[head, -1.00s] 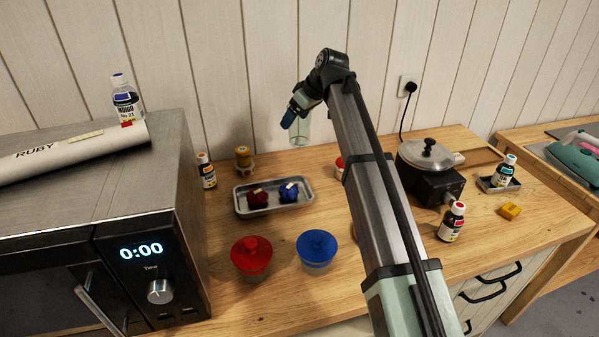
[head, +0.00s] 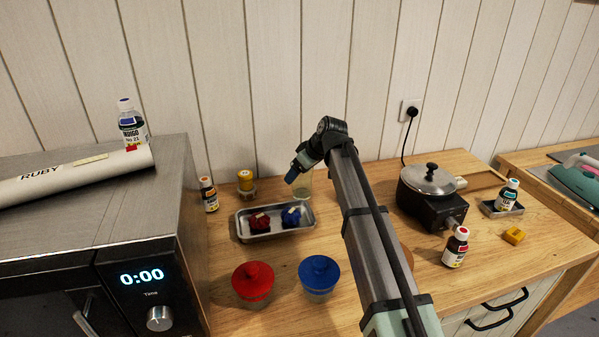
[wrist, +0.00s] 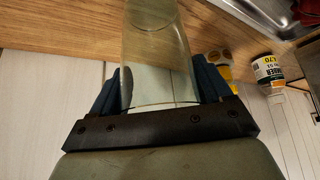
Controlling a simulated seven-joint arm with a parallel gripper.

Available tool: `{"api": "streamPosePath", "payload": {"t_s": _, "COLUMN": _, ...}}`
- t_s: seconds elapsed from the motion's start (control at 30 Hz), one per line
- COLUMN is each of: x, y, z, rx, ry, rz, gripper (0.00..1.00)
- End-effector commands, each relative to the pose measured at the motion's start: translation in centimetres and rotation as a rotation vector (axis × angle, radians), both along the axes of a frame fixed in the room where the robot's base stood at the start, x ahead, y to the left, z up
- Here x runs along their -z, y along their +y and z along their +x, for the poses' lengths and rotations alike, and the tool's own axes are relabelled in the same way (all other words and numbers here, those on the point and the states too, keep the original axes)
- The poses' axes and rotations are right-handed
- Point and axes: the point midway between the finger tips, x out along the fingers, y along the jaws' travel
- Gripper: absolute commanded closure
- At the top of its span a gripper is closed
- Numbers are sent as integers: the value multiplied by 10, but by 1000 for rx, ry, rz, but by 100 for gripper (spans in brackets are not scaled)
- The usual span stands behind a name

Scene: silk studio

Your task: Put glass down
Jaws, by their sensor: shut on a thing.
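The clear glass (head: 303,187) is in my gripper (head: 293,174), close above or on the wooden counter just behind the metal tray. In the wrist view the glass (wrist: 155,55) stands between the two dark blue fingers of my gripper (wrist: 160,85), which are shut on its sides. Its far end lies against the wood of the counter (wrist: 215,30) in that view. I cannot tell whether its base touches the wood. The glass looks empty.
A metal tray (head: 245,237) with a red and a blue bundle is in front of the glass.

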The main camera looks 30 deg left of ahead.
Motion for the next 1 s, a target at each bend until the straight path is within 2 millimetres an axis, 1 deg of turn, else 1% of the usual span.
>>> {"api": "streamPosePath", "payload": {"t_s": 0.37, "x": 3, "y": 0, "z": 0, "rx": 0, "ry": 0, "rz": 1, "gripper": 60}}
{"api": "streamPosePath", "payload": {"t_s": 0.4, "x": 4, "y": 0, "z": 0, "rx": 0, "ry": 0, "rz": 0, "gripper": 21}}
{"api": "streamPosePath", "payload": {"t_s": 0.6, "x": 4, "y": 0, "z": 0, "rx": 0, "ry": 0, "rz": 0, "gripper": 2}}
{"api": "streamPosePath", "payload": {"t_s": 0.63, "x": 4, "y": 0, "z": 0, "rx": 0, "ry": 0, "rz": 0, "gripper": 0}}
{"api": "streamPosePath", "payload": {"t_s": 0.87, "x": 3, "y": 0, "z": 0, "rx": 0, "ry": 0, "rz": 0, "gripper": 0}}
{"api": "streamPosePath", "payload": {"t_s": 1.0, "x": -5, "y": -3, "z": 0, "rx": 1, "ry": -2, "rz": 2, "gripper": 0}}
